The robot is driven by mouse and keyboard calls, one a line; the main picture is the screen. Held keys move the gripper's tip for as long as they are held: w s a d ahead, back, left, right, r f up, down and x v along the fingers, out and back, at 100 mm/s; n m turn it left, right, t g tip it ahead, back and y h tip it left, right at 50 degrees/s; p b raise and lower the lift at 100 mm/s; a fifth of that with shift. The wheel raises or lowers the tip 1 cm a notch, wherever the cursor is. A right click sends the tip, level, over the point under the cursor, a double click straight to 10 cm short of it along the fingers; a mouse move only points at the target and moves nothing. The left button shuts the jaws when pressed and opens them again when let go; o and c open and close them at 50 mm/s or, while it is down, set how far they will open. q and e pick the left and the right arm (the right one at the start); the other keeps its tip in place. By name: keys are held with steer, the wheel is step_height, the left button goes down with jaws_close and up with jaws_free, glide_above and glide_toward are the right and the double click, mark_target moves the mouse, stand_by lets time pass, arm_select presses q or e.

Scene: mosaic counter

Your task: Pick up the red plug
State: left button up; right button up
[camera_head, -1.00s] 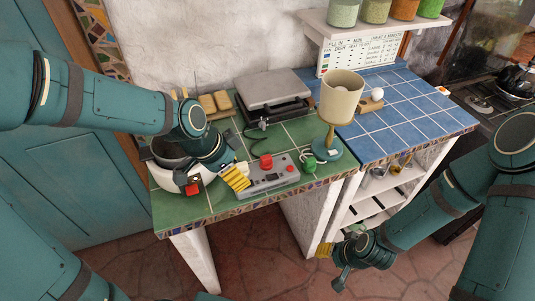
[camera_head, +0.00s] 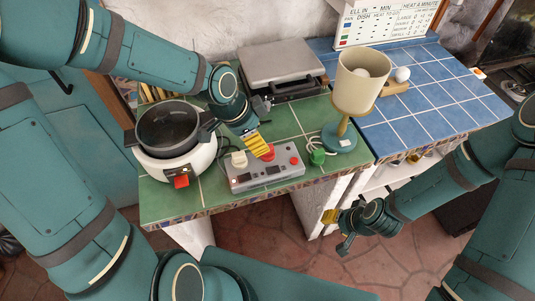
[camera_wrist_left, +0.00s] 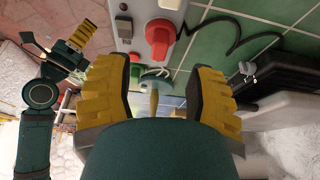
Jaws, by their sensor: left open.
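The red plug (camera_head: 268,153) stands on the grey power strip (camera_head: 250,180) on the green-tiled counter. My left gripper (camera_head: 257,143) is just behind and above it, and its yellow fingers partly cover the plug in the head view. In the left wrist view the red plug (camera_wrist_left: 158,38) lies beyond the fingertips, roughly in line with the gap between them. My left gripper (camera_wrist_left: 158,78) is open, and nothing shows held in it. My right gripper (camera_head: 337,228) hangs in front of the counter, apart from the plug, with its fingers spread.
A white plug (camera_head: 239,158) sits left on the strip, a green plug (camera_head: 317,156) to its right. The blue tiles (camera_head: 430,105) are mostly clear.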

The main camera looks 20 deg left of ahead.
arm_select(q)
steer(key=shift+b+x, duration=0.3)
steer(key=shift+x, duration=0.65)
steer(key=b+x, duration=0.1)
steer(key=x, duration=0.3)
steer(key=shift+w+d+f+b, duration=0.1)
steer(key=shift+d+f+b, duration=0.1)
steer(key=shift+b, duration=0.2)
steer(key=shift+r, duration=0.1)
jaws_close()
